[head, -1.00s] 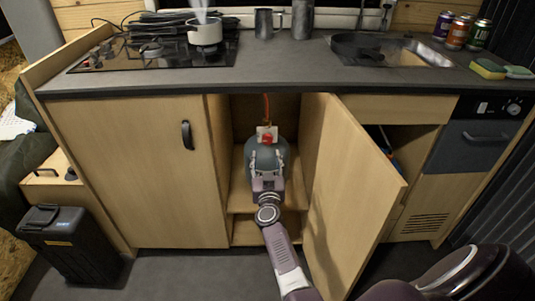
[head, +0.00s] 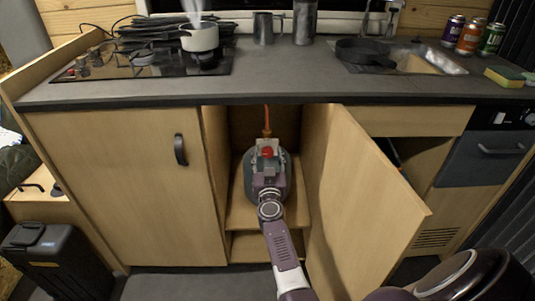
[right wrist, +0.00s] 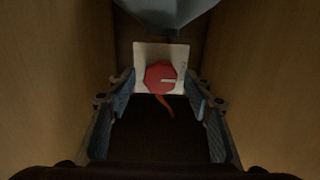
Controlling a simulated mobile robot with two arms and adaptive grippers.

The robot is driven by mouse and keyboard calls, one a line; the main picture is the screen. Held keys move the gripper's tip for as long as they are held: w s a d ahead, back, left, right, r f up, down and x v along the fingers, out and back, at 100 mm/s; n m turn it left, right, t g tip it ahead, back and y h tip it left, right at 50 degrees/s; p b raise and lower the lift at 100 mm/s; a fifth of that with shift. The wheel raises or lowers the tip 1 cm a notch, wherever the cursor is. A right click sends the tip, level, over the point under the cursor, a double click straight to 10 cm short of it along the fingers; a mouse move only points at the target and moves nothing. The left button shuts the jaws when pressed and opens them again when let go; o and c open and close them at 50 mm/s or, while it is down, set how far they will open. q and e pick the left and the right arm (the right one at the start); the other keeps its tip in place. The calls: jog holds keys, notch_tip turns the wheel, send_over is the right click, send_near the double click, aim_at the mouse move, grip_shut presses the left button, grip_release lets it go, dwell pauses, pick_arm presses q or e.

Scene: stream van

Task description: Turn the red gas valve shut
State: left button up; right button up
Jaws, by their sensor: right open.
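The red gas valve (head: 267,153) is a round knob inside the open cupboard under the counter. It also shows in the right wrist view (right wrist: 160,77), in front of a pale plate (right wrist: 150,50), with a light mark on its face. The grey-blue gas bottle (head: 252,190) stands behind my right gripper and is partly hidden by it. My right gripper (head: 268,148) is open, its fingers to either side of the knob in the picture. In the wrist view dark space shows between each finger and the knob; contact is not visible. My left gripper is not in view.
The open cupboard door (head: 365,200) stands close to the right of my arm. The left cupboard door (head: 120,190) is shut. An orange hose (head: 267,122) rises above the valve. A steaming pot (head: 199,37) stands on the hob above.

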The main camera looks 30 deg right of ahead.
jog(key=shift+c, duration=0.6)
jog(key=c, duration=1)
jog(key=shift+c, duration=0.2)
